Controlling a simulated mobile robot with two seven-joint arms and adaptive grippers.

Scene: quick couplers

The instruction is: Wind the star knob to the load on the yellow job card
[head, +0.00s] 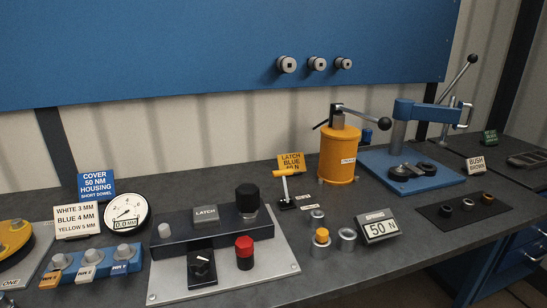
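The yellow job card (291,161) stands at the back middle of the bench; it reads LATCH, BLUE and a third line ending in N, whose number is partly hidden and looks like 40. A grey display box (378,227) reads 50 N. A large black knob (247,192) stands upright at the right end of a dark block (178,236) with a LATCH label. A red-topped knob (244,246) and a black rotary selector (202,265) sit on the plate in front. I cannot tell for certain which is the star knob. Neither gripper is in view.
A round dial gauge (127,213) and white and blue cards stand at the left. An orange cylinder (339,155) with a ball-ended lever and a blue lever press (405,170) stand at the back right. Small cylinders (347,239) stand beside the display.

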